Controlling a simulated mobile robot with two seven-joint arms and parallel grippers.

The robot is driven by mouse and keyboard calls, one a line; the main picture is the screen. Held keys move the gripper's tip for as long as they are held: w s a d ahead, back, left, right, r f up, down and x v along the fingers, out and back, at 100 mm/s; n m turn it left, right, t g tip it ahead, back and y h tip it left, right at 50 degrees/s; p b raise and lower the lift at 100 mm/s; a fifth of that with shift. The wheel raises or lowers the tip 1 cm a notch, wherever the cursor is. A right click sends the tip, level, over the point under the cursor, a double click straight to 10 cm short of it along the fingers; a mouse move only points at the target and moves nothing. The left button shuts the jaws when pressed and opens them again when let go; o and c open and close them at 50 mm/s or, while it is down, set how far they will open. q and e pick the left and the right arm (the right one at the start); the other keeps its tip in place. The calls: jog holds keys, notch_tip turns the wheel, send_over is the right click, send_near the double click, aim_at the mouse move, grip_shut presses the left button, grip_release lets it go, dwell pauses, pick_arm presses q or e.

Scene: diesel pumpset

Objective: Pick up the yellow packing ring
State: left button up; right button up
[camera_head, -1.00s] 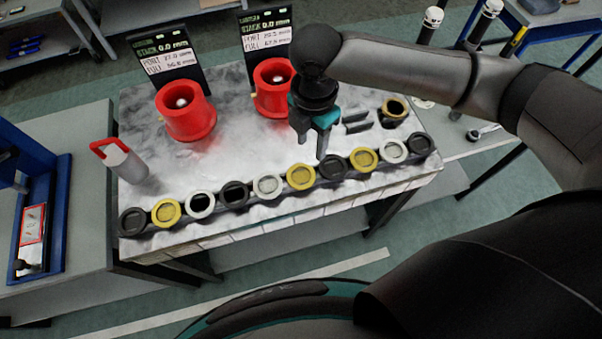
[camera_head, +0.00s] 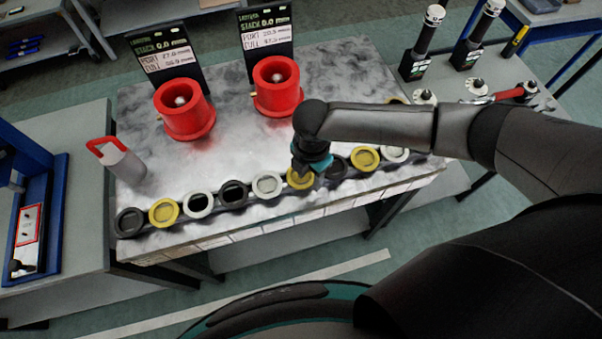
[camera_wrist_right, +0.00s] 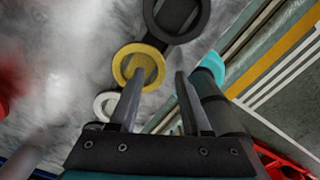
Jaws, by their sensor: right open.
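Three yellow packing rings lie in the row along the front edge of the bench: one on the left (camera_head: 163,212), one in the middle (camera_head: 292,184) and one on the right (camera_head: 364,159). My right gripper (camera_head: 308,174) is over the middle one and partly hides it. In the right wrist view, my open gripper (camera_wrist_right: 158,88) has its two fingers apart with nothing between them. The yellow ring (camera_wrist_right: 121,63) shows beyond and left of the fingertips; the left finger overlaps its lower part. Contact cannot be told. My left gripper is out of view.
White (camera_head: 267,185) and dark (camera_head: 336,167) rings flank the middle yellow one closely, on a dark rail. Two red cylinders (camera_head: 184,112) (camera_head: 277,88) stand behind, with display boards. A red-handled grey cylinder (camera_head: 122,160) stands at the left. The bench between is clear.

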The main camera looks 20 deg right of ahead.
jog(key=shift+f, duration=0.4)
grip_shut()
